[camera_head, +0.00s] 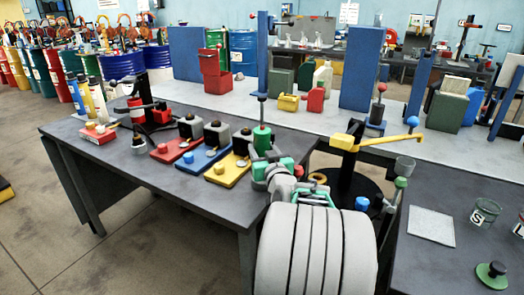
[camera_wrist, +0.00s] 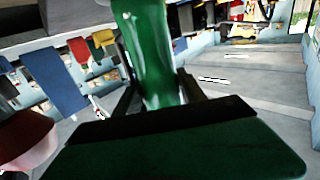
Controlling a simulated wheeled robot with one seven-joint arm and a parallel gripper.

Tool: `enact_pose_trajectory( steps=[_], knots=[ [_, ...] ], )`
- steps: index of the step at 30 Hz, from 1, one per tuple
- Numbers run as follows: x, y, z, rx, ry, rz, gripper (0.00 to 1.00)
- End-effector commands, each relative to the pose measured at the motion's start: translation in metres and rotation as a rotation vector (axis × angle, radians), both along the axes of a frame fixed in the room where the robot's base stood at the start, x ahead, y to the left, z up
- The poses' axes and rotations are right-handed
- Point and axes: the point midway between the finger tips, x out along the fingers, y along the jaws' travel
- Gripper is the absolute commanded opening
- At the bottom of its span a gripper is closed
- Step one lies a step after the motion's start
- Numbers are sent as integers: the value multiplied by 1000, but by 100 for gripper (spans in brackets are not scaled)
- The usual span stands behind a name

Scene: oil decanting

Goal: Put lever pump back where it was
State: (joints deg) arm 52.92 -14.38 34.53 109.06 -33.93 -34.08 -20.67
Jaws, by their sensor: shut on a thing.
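My gripper (camera_head: 263,158) is at the right end of the dark near table, at the end of my grey arm. It is shut on a green pump (camera_head: 262,138), which stands upright with a thin rod and a dark reddish knob on top. The wrist view shows a glossy green cylinder (camera_wrist: 150,50) between the dark fingers (camera_wrist: 160,98). The pump's lower end is hidden by my gripper, so I cannot tell whether it touches the table. A device with a yellow lever arm (camera_head: 375,139) stands to the right on a black round base (camera_head: 345,197).
Red (camera_head: 177,150), blue (camera_head: 205,160) and yellow (camera_head: 228,169) plates bearing grey blocks lie left of my gripper. A black and red device (camera_head: 150,115) and bottles (camera_head: 97,95) stand farther left. Cups (camera_head: 485,213) and a light square plate (camera_head: 431,226) are at right.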

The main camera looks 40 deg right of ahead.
Motion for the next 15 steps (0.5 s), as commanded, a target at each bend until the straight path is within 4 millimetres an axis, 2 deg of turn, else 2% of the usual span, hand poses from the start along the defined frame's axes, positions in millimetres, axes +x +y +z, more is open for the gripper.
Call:
enact_pose_trajectory(
  steps=[4,5,12,15],
  knots=[
    [0,-1,-1,-4,-4,-1,0],
    [0,-1,-2,0,0,-1,50],
    [0,-1,-2,0,0,-1,69],
    [0,-1,-2,0,0,-1,69]
  ],
)
